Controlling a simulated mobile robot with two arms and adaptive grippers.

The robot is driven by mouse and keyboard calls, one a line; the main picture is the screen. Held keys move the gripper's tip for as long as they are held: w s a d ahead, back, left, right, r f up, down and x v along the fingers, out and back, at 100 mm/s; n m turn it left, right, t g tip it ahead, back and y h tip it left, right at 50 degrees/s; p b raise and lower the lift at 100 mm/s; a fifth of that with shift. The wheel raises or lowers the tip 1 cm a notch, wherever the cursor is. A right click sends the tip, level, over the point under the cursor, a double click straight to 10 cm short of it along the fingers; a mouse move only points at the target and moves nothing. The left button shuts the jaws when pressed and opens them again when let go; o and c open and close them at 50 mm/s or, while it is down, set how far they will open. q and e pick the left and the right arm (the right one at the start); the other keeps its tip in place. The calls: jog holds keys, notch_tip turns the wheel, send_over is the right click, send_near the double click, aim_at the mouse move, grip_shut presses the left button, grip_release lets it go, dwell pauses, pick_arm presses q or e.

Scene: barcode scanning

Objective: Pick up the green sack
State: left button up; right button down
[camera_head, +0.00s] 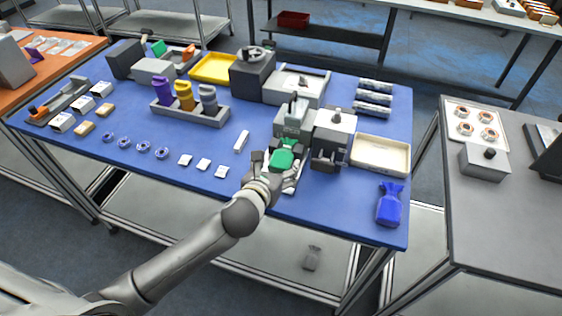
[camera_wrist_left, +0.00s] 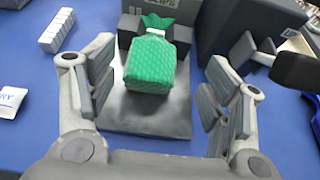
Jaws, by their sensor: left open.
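The green sack (camera_head: 281,158) sits upright on a small grey platform of a device on the blue table. In the left wrist view the sack (camera_wrist_left: 151,65) stands on the grey plate (camera_wrist_left: 145,118), its tied top towards the device. My left gripper (camera_head: 273,168) is at the table's front edge, just in front of the sack. In the left wrist view its fingers (camera_wrist_left: 158,98) are spread wide, one on each side of the sack, with gaps between them and it. My right gripper is not seen.
A grey machine (camera_head: 333,138) stands close to the right of the sack. A cream tray (camera_head: 380,156) and a blue sack (camera_head: 390,204) are farther right. A white block (camera_head: 241,141) lies to the left.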

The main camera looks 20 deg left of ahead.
aim_at(282, 157)
pick_arm(q)
jog(key=shift+a+p+x, duration=0.2)
jog(key=shift+p+x, duration=0.05)
jog(key=shift+x, duration=0.9)
jog(key=shift+a+p+x, duration=0.15)
jog(key=shift+p+x, duration=0.05)
jog(key=shift+x, duration=0.9)
jog(key=shift+w+f, duration=0.4)
jog(key=shift+w, duration=0.05)
jog(key=c, duration=1.2)
